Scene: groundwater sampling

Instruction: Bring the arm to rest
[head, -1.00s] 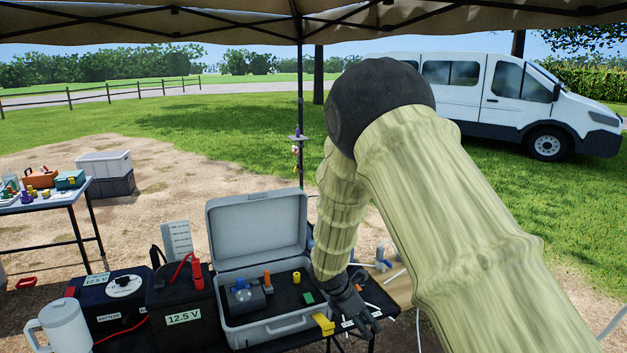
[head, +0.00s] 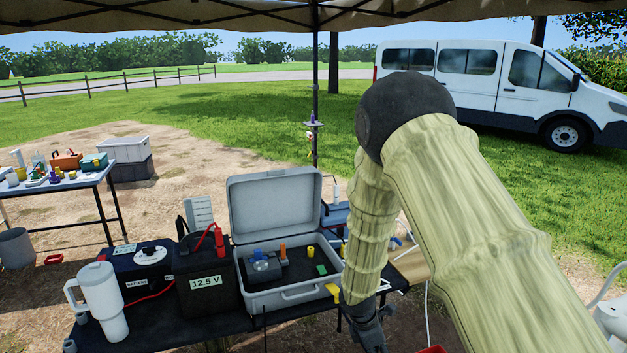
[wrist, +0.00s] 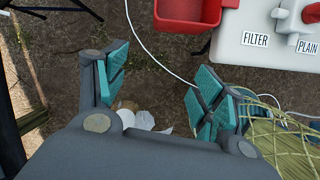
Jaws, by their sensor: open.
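My gripper (wrist: 155,98) is open and empty in the wrist view, its two teal-padded fingers spread apart above bare ground. In the head view my gripper (head: 372,330) hangs low at the end of my sleeved arm, just off the right front corner of the black table (head: 200,335). The arm is bent, with its dark elbow high in front of the van. The fingertips are hard to make out in the head view.
A red bin (wrist: 190,12) and a white surface labelled FILTER (wrist: 256,40) lie close to my gripper. A white tube crosses the ground.

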